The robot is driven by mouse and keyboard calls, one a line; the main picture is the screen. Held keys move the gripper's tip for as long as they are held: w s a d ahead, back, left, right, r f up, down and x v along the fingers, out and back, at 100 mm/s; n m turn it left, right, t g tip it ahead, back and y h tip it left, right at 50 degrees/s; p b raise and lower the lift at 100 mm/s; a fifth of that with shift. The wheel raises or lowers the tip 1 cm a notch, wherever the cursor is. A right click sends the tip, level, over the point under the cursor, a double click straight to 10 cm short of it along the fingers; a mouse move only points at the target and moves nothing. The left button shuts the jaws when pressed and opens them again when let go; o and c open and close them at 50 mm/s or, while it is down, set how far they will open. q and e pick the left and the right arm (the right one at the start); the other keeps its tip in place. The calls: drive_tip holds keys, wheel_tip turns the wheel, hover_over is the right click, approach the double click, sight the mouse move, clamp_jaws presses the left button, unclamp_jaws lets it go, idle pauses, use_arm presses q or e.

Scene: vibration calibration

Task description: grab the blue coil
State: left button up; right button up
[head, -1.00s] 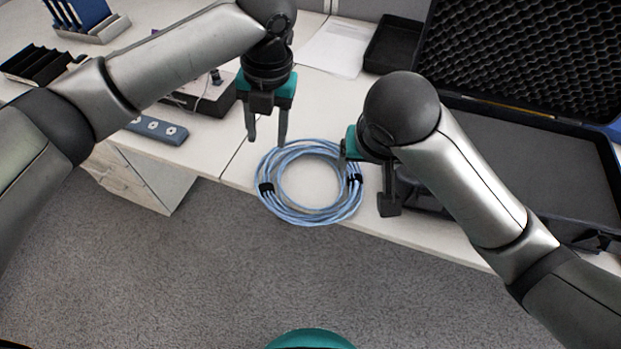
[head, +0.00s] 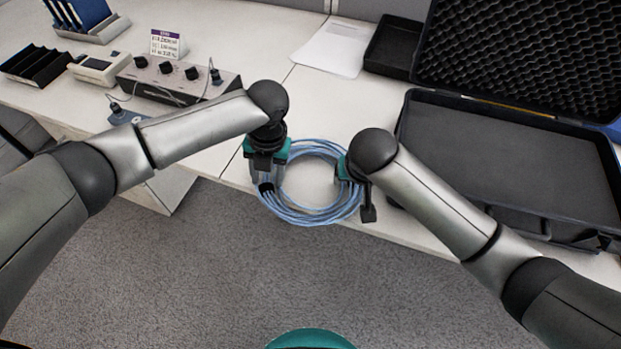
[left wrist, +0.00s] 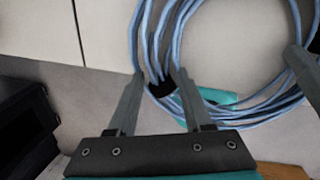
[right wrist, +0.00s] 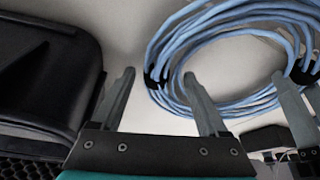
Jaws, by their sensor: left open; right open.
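The blue coil (head: 305,217) lies on the white desk near its front edge, a ring of cable strands with black ties. It also shows in the left wrist view (left wrist: 150,35) and the right wrist view (right wrist: 235,15). My left gripper (head: 262,178) is open over the coil's left side, with strands between its fingers in the left wrist view (left wrist: 158,82). My right gripper (head: 357,195) is open at the coil's right side. In the right wrist view (right wrist: 162,84), strands and a black tie show between its fingers. Whether the fingers touch the coil is unclear.
An open black case (head: 510,155) with a foam-lined lid stands to the right, close to my right arm. A control box with knobs (head: 175,82) stands at the back left, and a black tray (head: 393,47) behind. The desk behind the coil is clear.

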use_arm(q)
drive_tip(key=shift+f, duration=0.45)
use_arm(e)
drive_tip(key=shift+w+f, duration=0.15)
drive_tip(key=shift+f, duration=0.25)
use_arm(q)
clamp_jaws()
use_arm(e)
drive_tip(key=c, duration=0.8)
clamp_jaws()
use_arm(q)
drive_tip(key=shift+r, duration=0.1)
